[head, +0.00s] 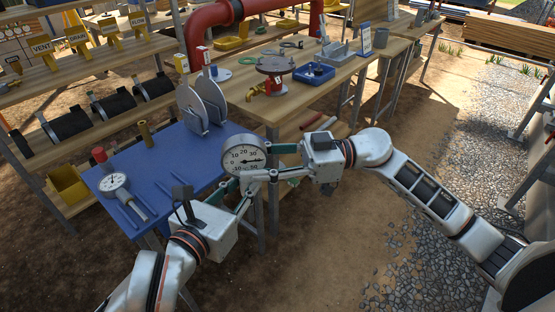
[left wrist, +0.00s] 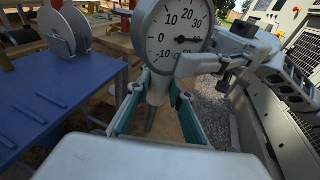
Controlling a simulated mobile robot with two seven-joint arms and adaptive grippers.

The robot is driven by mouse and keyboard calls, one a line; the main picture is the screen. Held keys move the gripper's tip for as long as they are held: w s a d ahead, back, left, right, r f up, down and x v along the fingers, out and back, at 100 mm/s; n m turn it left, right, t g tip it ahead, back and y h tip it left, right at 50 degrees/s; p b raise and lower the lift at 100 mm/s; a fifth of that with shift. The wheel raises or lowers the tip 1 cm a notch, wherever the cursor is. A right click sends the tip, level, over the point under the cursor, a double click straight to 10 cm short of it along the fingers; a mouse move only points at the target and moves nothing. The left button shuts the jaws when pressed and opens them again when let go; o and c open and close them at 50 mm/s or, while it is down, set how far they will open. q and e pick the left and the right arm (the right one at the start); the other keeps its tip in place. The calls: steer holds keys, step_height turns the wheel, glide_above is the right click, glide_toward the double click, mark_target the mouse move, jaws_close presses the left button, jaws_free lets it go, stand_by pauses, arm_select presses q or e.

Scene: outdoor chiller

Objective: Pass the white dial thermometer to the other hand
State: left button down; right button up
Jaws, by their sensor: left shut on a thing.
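The white dial thermometer (head: 244,155) is held upright in the air in front of the blue table, its numbered face toward me. It also shows large in the left wrist view (left wrist: 178,30). My left gripper (head: 244,183) is shut on its stem below the dial; the teal fingers close on the stem (left wrist: 157,90) in the left wrist view. My right gripper (head: 266,162) reaches in from the right, its fingers spread apart close by the dial. The dial partly hides their tips, so I cannot tell whether they touch it.
A wooden workbench (head: 262,105) stands behind with a blue tray (head: 314,73). Open ground and gravel (head: 400,260) lie at front right.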

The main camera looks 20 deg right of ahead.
steer(key=shift+w+a, duration=0.2)
steer(key=shift+a, duration=1.05)
jaws_close()
arm_select(q)
steer(key=c, duration=1.7)
jaws_free()
